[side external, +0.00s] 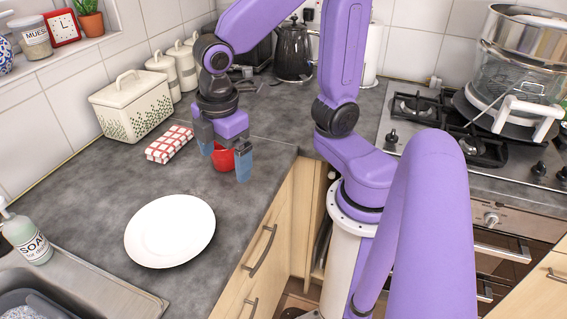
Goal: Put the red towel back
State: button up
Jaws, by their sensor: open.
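A folded red and white checked towel (169,144) lies on the grey counter, in front of the cream bread bin. My gripper (226,162) is to the right of the towel, pointing down, with its fingers apart. A red object (222,160), perhaps a cup or bowl, shows between and behind the fingers. It is partly hidden, and I cannot tell whether the fingers touch it. The towel is apart from my gripper.
A white plate (170,231) lies on the counter nearer the camera. The bread bin (132,105) and white canisters (163,68) stand along the wall. A soap bottle (25,236) stands by the sink (95,290). A black kettle (293,52) is at the back.

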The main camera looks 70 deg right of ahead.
jog(key=s+d+f+m+y, duration=0.1)
jog(key=s+d, duration=0.2)
jog(key=s, duration=0.7)
jog(key=shift+s+d+f+g, duration=0.15)
jog(key=shift+s+f+g, duration=0.15)
jog(key=shift+s+f, duration=0.1)
